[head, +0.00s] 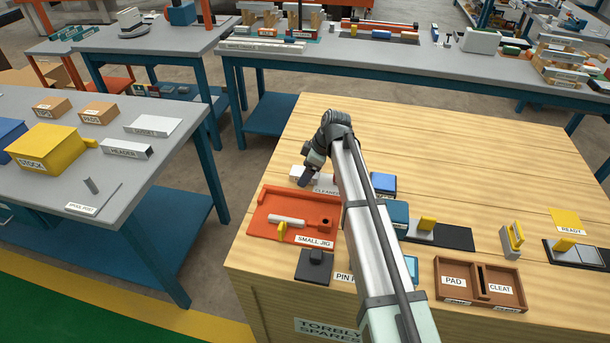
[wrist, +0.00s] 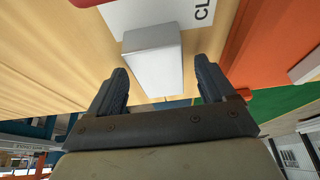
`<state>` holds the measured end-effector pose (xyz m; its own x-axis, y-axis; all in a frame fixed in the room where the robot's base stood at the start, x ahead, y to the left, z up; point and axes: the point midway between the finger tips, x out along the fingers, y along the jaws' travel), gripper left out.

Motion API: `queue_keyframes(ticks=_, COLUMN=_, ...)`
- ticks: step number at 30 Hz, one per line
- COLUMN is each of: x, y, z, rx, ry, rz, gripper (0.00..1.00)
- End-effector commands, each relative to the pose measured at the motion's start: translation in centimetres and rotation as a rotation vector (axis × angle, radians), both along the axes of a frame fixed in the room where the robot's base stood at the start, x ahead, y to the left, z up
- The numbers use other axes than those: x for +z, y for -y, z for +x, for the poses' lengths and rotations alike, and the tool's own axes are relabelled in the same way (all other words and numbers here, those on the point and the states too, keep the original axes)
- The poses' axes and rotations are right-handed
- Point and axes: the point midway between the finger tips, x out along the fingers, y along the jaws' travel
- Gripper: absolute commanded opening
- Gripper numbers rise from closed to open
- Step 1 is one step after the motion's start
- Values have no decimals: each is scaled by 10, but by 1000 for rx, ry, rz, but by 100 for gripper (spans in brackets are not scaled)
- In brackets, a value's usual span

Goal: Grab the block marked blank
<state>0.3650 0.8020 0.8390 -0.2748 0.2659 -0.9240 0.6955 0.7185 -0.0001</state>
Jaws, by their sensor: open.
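A pale grey-white block (wrist: 153,58) lies on the wooden bench beside a white label starting "CL". In the wrist view my gripper (wrist: 162,68) is open, with one finger on each side of the block and a visible gap to each. In the head view the block (head: 297,172) shows in part at the left of the bench top, with my gripper (head: 306,179) low beside it. No "blank" marking is readable on its visible faces. I cannot tell how far the fingers reach down around it.
An orange tray marked SMALL JIG (head: 270,233) is close in front of the block. The label reading about "CLEARED" (head: 326,189) lies to its right. A blue block (head: 384,183) and a brown PAD and CLEAT tray (head: 482,308) are farther right. The bench's back area is clear.

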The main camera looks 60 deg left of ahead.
Motion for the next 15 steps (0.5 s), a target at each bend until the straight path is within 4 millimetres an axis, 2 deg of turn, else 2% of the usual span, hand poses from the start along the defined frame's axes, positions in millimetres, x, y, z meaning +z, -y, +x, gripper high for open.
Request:
queue_keyframes(ticks=6, x=-1, y=0, z=0, rx=0, ry=1, rz=1, gripper=83)
queue_keyframes(ticks=15, x=-1, y=0, z=0, rx=-1, ry=0, rz=0, gripper=55)
